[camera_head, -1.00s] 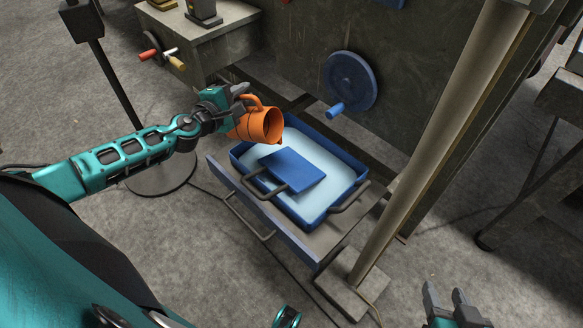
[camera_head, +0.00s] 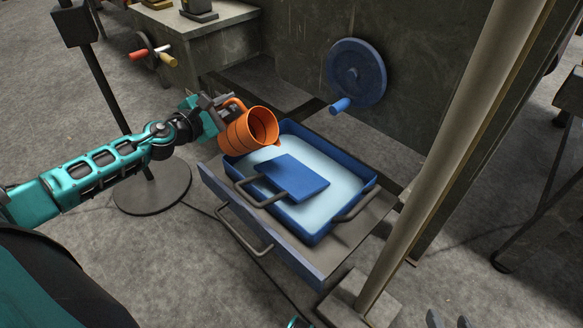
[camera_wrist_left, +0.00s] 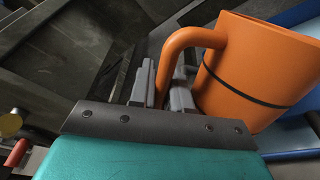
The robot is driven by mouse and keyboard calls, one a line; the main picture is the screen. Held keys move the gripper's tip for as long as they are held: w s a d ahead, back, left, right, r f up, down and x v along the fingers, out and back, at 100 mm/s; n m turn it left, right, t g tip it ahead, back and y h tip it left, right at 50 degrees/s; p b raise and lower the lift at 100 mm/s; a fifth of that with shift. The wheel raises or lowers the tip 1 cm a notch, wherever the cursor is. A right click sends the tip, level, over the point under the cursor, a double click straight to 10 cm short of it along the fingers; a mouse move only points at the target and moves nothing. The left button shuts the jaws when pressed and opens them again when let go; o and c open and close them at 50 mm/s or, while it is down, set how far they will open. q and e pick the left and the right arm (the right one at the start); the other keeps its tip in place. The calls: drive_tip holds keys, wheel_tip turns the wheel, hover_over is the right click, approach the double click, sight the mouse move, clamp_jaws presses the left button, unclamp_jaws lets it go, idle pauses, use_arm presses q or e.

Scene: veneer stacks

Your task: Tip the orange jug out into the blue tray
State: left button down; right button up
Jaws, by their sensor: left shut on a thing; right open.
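The orange jug (camera_head: 236,134) is tilted, its open mouth facing right and its lip above the back left corner of the blue tray (camera_head: 357,201). My left gripper (camera_head: 217,106) is shut on the jug's handle; in the left wrist view the gripper fingers (camera_wrist_left: 168,88) close around the orange handle, with the jug body to the right. No stream from the lip is visible. My right gripper (camera_head: 447,321) is open at the bottom edge, mostly cut off.
The tray sits in a pulled-out drawer (camera_head: 262,228) with a grey handle. A blue handwheel (camera_head: 357,73) is behind it. A pale post (camera_head: 443,150) stands to the right. A bench (camera_head: 205,38) stands at the back left, and a stand with a round base (camera_head: 150,190) is at left.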

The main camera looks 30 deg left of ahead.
use_arm(q)
drive_tip(key=shift+a+f+n+b, duration=0.15)
drive_tip(key=shift+f+n+b, duration=0.25)
drive_tip(key=shift+f, duration=0.35)
drive_tip(key=shift+a, duration=0.2)
drive_tip(key=shift+s+a+n+t+h, duration=0.1)
drive_tip(key=shift+a+n+t+h, duration=0.15)
drive_tip(key=shift+a+n, duration=0.95)
drive_tip(key=shift+w+a+n+t+h, duration=0.1)
drive_tip(key=shift+a+n+t+h, duration=0.15)
drive_tip(key=shift+a+n, duration=0.95)
drive_tip(key=shift+s+a+n+t+h, duration=0.1)
drive_tip(key=shift+a+n+t+h, duration=0.3)
drive_tip(key=shift+n, duration=1.5)
